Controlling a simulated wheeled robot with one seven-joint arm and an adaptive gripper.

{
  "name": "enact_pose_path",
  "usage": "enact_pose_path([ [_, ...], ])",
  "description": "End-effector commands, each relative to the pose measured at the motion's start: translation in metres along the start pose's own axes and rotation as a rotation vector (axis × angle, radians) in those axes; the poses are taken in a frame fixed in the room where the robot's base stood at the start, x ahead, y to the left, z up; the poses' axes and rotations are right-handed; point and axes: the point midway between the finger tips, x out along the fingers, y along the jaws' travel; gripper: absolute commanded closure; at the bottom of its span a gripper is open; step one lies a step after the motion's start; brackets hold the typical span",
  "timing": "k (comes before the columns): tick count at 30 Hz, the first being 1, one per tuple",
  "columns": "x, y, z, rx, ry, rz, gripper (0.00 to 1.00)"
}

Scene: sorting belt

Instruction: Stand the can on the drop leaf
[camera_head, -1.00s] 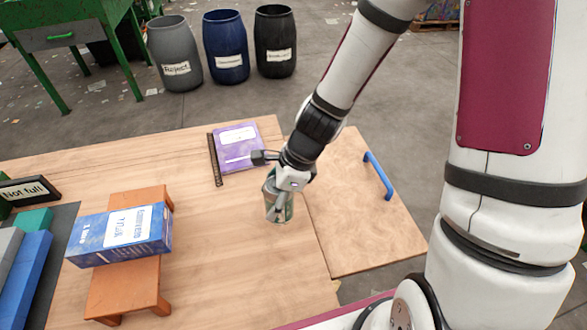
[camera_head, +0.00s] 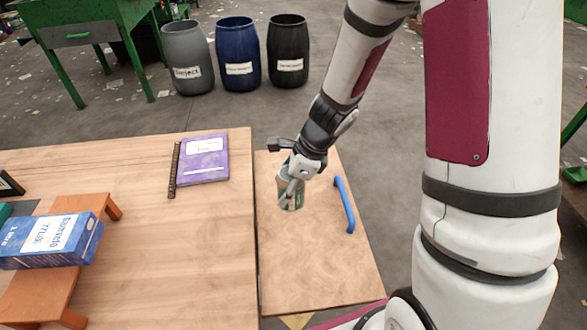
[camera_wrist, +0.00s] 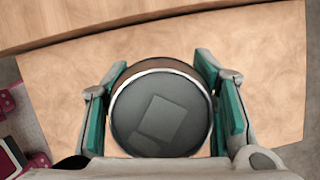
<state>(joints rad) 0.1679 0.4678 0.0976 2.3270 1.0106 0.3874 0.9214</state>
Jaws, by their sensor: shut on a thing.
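In the wrist view, the grey round top of the can (camera_wrist: 160,115) sits between the two green-padded fingers of my gripper (camera_wrist: 165,110). The leaf is a pale wooden panel at the right of the table; it fills the ground behind the can in the wrist view (camera_wrist: 262,60). I cannot tell whether the can's base touches the leaf.
A blue handle (camera_head: 345,204) stands up on the leaf, right of the can. The table (camera_head: 200,250) lies left of the leaf across a narrow gap. A purple notebook (camera_head: 204,158), an orange stand (camera_head: 40,295) and a blue box (camera_head: 55,240) are on the table. The leaf's front is clear.

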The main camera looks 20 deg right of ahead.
Motion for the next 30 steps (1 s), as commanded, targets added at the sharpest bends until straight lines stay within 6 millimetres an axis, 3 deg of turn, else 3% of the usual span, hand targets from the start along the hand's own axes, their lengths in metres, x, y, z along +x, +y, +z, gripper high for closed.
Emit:
enact_pose_path([
  [18,0.021,-0.131,0.01,-0.001,0.002,-0.001,0.6],
  [28,0.024,-0.156,0.012,0.0,0.001,-0.001,0.6],
  [30,0.033,-0.155,0.008,0.002,0.001,0.003,0.6],
])
